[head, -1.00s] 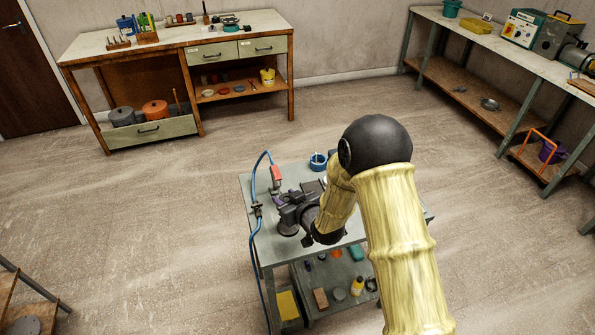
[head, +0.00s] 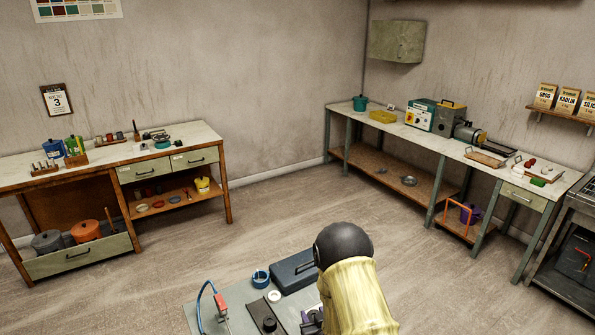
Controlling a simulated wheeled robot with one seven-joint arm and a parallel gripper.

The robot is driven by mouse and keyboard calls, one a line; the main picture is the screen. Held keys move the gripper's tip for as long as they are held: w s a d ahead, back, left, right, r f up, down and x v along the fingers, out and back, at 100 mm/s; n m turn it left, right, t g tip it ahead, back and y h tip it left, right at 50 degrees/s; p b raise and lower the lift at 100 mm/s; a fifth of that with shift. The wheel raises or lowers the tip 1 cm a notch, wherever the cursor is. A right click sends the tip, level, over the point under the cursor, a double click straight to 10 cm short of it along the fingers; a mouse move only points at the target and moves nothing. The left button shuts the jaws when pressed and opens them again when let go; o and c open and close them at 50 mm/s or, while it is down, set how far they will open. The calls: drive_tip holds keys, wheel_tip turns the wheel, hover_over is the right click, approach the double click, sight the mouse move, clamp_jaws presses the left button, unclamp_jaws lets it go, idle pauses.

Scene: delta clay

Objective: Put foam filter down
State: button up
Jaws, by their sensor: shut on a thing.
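Only part of my gripper (head: 312,319) shows, at the bottom edge of the head view, beside my arm's pale lower link. It is shut, but its fingertips and the foam filter in it are hidden by my arm and cut off by the frame. I cannot make out the foam filter's shape.
Workbenches line the back and right walls. The floor between is clear.

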drive_tip(key=s+d+r+m+h+p, duration=0.2)
drive_tip(key=s+d+r+h+p, duration=0.1)
drive_tip(key=d, duration=0.7)
drive_tip(key=shift+d+r+m+t+p, duration=0.3)
drive_tip(key=shift+r+m+p, duration=0.15)
drive_tip(key=shift+p, duration=0.2)
drive_tip(key=shift+f, duration=0.1)
drive_tip(key=s+f+b, duration=0.4)
drive_tip(key=f+b, duration=0.1)
drive_tip(key=f, duration=0.5)
drive_tip(key=shift+s+f, duration=0.15)
drive_tip(key=shift+s, duration=0.1)
drive_tip(key=shift+w, duration=0.1)
